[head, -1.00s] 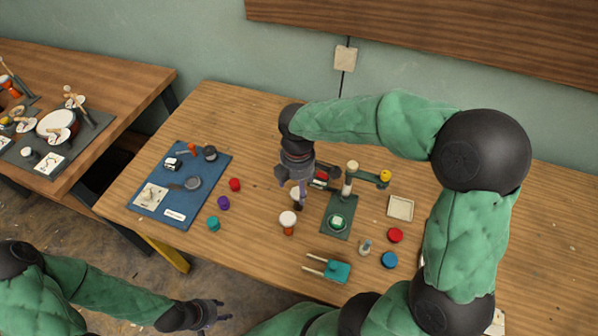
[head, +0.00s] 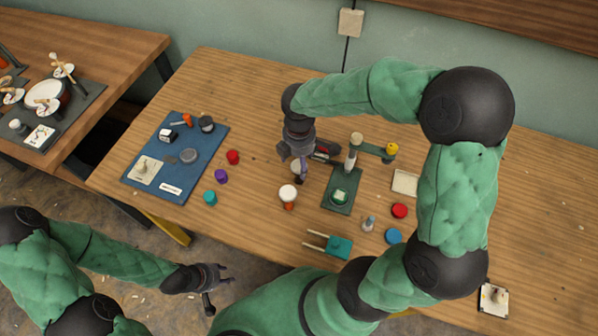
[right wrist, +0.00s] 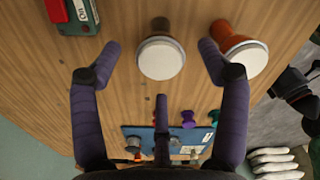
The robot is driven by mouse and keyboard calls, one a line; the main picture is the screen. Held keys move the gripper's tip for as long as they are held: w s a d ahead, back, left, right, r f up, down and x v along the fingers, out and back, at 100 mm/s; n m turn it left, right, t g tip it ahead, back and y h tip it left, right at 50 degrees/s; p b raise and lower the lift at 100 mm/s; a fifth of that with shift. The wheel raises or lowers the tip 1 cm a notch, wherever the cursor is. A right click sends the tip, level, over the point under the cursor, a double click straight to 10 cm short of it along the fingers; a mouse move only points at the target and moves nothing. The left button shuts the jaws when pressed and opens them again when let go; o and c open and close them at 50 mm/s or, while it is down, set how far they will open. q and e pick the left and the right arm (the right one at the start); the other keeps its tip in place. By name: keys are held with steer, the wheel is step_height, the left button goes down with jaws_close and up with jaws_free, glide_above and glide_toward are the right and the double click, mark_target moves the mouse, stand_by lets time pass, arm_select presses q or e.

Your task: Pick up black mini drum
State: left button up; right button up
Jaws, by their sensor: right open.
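A small goblet drum with a white head and a dark body (right wrist: 160,58) stands upright on the wooden table. In the right wrist view it is between the two outer fingers of my right gripper (right wrist: 160,85), apart from both. In the head view my right gripper (head: 301,160) hangs above this drum and hides most of it. An orange goblet drum with a white head (head: 288,195) stands just in front; it also shows in the right wrist view (right wrist: 240,45), beside a finger. My left gripper (head: 228,273) is open and empty, off the table's front edge.
A blue mat (head: 172,185) with small items lies left. Red (head: 233,157), purple (head: 221,177) and teal (head: 210,197) pieces stand between. A green stand (head: 342,195) is close right of my right gripper. A teal tool (head: 335,246) lies in front.

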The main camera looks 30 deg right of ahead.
mark_target(299, 165)
step_height(299, 165, down, 4)
steer(key=shift+r+b, duration=0.1)
steer(key=shift+b, duration=0.6)
steer(key=c, duration=1.3)
steer(key=shift+o, duration=0.2)
steer(key=shift+r, duration=0.1)
